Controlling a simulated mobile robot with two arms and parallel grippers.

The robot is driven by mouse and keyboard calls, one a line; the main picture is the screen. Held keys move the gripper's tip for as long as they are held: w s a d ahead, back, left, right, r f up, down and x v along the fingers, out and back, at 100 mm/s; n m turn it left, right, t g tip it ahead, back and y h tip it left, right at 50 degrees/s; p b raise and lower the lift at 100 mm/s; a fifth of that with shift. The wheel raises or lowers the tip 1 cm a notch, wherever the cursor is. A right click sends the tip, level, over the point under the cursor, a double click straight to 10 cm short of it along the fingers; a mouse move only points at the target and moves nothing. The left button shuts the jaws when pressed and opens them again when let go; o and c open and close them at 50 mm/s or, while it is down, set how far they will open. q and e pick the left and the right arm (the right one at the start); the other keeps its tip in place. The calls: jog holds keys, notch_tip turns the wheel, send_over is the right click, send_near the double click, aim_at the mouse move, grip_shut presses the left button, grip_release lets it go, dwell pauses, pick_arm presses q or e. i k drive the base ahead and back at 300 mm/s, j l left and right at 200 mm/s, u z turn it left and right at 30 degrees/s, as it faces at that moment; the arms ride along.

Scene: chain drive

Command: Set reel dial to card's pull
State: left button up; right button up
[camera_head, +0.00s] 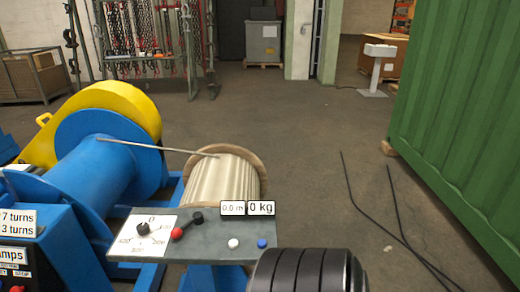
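The reel dial (126,244) is a white scale plate with a black knob (143,229) on the grey sloped panel (208,242). Several numbers ring the knob; they are small, and its exact setting is too small to read. The wooden reel (225,182), wound with pale line, stands behind the panel. The readouts show 0.0 m (232,208) and 0 kg (261,208). No card giving a pull is readable.
A blue winch drum (95,165) stands left. A thin rod or line (160,147) spans drum to reel. A green container (465,110) stands right; dark cables (392,205) lie on open floor.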

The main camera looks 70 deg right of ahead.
aim_at(143, 229)
jog(key=l+z, duration=0.15)
jog(key=z, duration=1.75)
